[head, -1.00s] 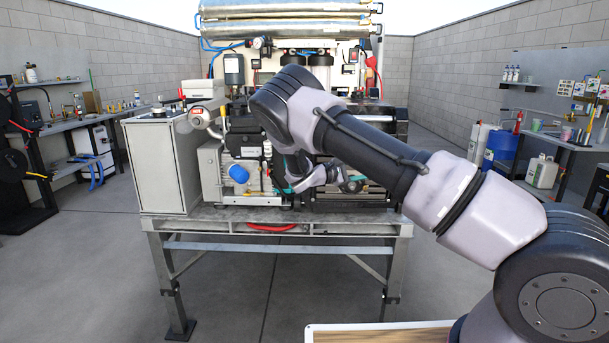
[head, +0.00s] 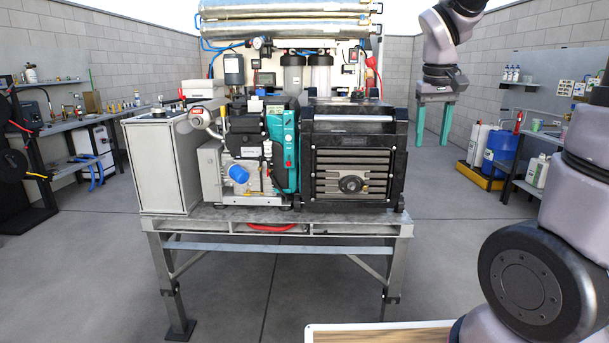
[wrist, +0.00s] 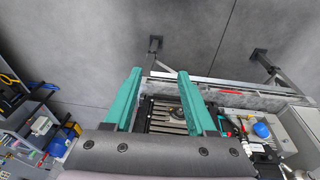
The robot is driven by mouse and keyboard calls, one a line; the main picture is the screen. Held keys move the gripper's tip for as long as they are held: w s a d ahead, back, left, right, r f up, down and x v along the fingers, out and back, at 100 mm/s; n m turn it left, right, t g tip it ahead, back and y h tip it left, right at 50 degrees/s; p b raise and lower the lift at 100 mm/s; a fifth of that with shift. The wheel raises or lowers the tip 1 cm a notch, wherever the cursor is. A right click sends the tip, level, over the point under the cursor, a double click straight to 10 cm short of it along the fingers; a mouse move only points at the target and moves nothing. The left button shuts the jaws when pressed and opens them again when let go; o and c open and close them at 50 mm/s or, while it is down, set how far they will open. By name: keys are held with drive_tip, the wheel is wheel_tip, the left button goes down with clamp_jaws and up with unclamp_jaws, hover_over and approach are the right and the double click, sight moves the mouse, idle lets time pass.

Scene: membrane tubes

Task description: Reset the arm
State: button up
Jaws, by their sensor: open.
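My gripper (head: 434,122) hangs at the upper right in the head view, fingers pointing down. Its two teal fingers are spread apart with nothing between them. In the wrist view the fingers (wrist: 157,98) reach up the picture, and the machine shows below and between them. My arm folds up along the right edge of the head view. The black-framed machine (head: 355,160) and the teal and black engine unit (head: 285,150) stand on the metal stand (head: 270,214), clear of the gripper.
Two silver membrane tubes (head: 285,28) lie across the top of the rig. A grey cabinet (head: 160,165) stands on the stand's left. Workbenches line both walls, with a blue drum (head: 503,150) at right. The floor around the stand is free.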

drive_tip(key=s+a+r+m+t+y, duration=0.1)
drive_tip(key=s+a+r+t, duration=0.1)
drive_tip(key=s, duration=0.4)
drive_tip(key=s+a+r+m+t+y, duration=0.2)
drive_tip(key=s+r+t, duration=0.1)
drive_tip(key=s, duration=0.4)
drive_tip(key=shift+s+a+r+m, duration=0.15)
drive_tip(key=shift+s+r+m, duration=0.15)
drive_tip(key=shift+r, duration=0.55)
idle(1.3)
